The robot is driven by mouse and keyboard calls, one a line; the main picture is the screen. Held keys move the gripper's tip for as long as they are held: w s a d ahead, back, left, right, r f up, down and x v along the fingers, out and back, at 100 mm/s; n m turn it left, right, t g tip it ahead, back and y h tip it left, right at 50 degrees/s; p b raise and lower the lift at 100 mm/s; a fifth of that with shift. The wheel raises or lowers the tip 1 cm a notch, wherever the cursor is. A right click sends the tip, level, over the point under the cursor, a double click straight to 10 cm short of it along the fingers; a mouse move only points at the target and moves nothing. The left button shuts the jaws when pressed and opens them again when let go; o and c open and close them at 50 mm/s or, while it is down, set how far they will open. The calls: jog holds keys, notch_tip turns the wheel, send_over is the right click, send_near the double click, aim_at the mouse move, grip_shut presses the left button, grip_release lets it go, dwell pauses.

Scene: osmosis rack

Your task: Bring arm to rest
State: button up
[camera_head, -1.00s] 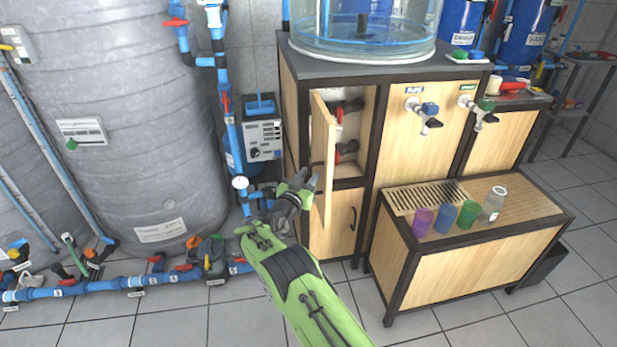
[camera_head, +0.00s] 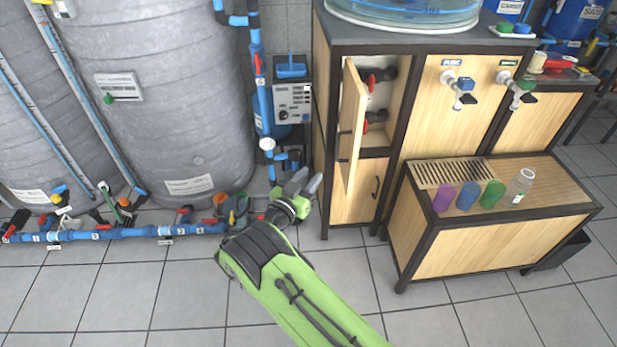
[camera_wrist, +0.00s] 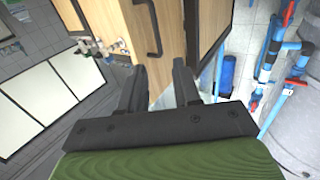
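My green arm (camera_head: 275,275) reaches up from the bottom of the head view. My gripper (camera_head: 305,183) is at its far end, in front of the wooden cabinet and left of its open upper door (camera_head: 351,127). In the wrist view the two dark fingers of my gripper (camera_wrist: 160,85) stand apart with nothing between them. The cabinet (camera_wrist: 205,25) lies beyond the fingertips there. My gripper touches nothing that I can see.
A low wooden bench (camera_head: 500,250) with several coloured cups stands at the right. Blue pipes with valves (camera_head: 120,232) run along the floor by the grey tank (camera_head: 160,80). The tiled floor (camera_head: 120,290) at the front left is clear.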

jog(key=s+d+r+m+g+y, duration=0.1)
jog(key=s+d+r+g, duration=0.25)
jog(key=d+r, duration=0.45)
jog(key=s+d+r+m+g+y, duration=0.1)
jog(key=s+d+r+g, duration=0.3)
jog(key=d, duration=0.5)
jog(key=s+d+r+n+g+y, duration=0.1)
jog(key=s+d+r+y, duration=0.15)
jog(key=s, duration=0.35)
jog(key=s+d+r+n+g+y, duration=0.1)
jog(key=s+r, duration=0.2)
jog(key=s, duration=0.3)
jog(key=s+a+f+n+y, duration=0.1)
jog(key=s+n, duration=0.2)
jog(key=s, duration=0.5)
jog(key=s+a+n+y, duration=0.1)
jog(key=s+n+y, duration=0.1)
jog(key=s, duration=0.6)
notch_tip(320, 180, up, 14)
jog(key=p, duration=1.4)
jog(key=shift+s+g, duration=0.3)
jog(key=shift+g, duration=0.15)
jog(key=shift+o, duration=0.2)
jog(key=shift+a, duration=0.1)
